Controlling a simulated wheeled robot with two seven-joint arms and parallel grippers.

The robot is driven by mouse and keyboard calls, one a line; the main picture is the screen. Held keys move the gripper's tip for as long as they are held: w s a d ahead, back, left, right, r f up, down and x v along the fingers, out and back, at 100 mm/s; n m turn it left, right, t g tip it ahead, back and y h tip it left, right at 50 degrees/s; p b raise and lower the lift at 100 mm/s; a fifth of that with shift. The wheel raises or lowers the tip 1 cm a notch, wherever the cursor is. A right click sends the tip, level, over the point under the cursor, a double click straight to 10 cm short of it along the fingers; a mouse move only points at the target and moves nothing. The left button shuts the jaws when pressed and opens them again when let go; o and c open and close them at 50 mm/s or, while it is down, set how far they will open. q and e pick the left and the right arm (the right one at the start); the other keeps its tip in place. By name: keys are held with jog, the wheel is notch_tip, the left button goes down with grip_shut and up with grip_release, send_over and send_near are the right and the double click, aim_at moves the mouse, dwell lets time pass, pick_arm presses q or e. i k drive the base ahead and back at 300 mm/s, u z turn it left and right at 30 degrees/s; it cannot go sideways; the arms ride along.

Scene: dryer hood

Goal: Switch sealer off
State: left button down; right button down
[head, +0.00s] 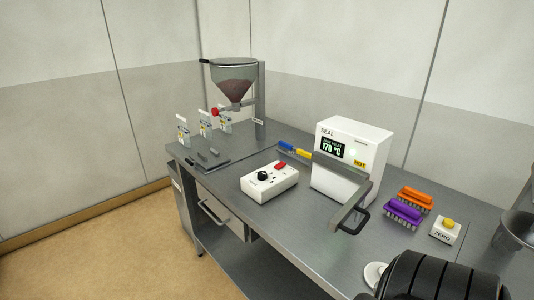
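The sealer (345,158) is a white box on the steel bench, right of centre. Its display (332,147) is lit and reads 170 °C, with SEAL above it and a yellow HOT label (359,164) beside it. A grey bar with a dark handle (350,217) reaches forward from its front. Left of the sealer lies a low white control box (269,182) with a black knob (263,175) and a red rocker switch (280,167). The switch's exact tilt is too small to tell.
A hopper (234,80) with brown contents stands at the back left, near several small pouches (204,127). Orange (415,198) and purple brushes (403,214) and a ZERO button box (446,232) lie right of the sealer. Bare bench lies in front of the control box.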

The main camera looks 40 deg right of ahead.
aim_at(279, 166)
jog(key=i, duration=0.35)
jog(key=z, duration=2.4)
jog(key=i, duration=0.5)
jog(key=z, duration=0.05)
